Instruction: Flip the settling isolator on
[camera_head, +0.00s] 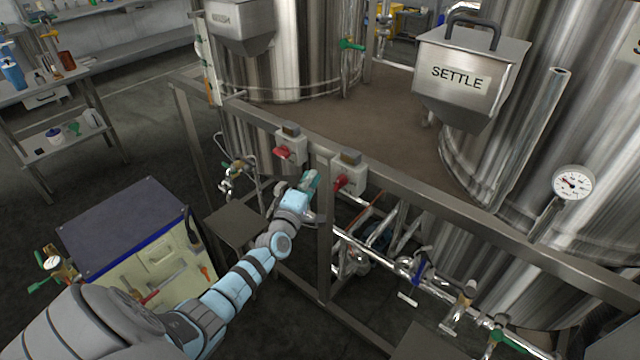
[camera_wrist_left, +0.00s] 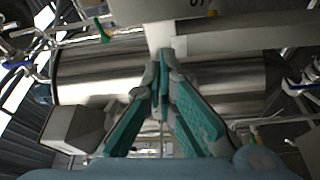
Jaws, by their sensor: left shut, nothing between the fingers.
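Two grey switch boxes with red handles sit on the steel frame rail in the head view. The right box (camera_head: 350,174), on the side of the tank marked SETTLE, has its red handle (camera_head: 340,183) at its lower left. The left box (camera_head: 293,144) has its red handle (camera_head: 281,152) on its left side. Their small top labels are too small to read. My left gripper (camera_head: 311,180) is just left of the right box's handle, below the rail; I cannot tell whether it touches. In the wrist view its teal fingers (camera_wrist_left: 162,72) are shut and empty.
The SETTLE hopper (camera_head: 460,75) hangs before the right tank. The steel rail (camera_head: 430,212) runs across, with pipes and valves below. A dark-topped cabinet (camera_head: 125,220) stands at left. A grey block (camera_wrist_left: 75,128) shows at the wrist view's left.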

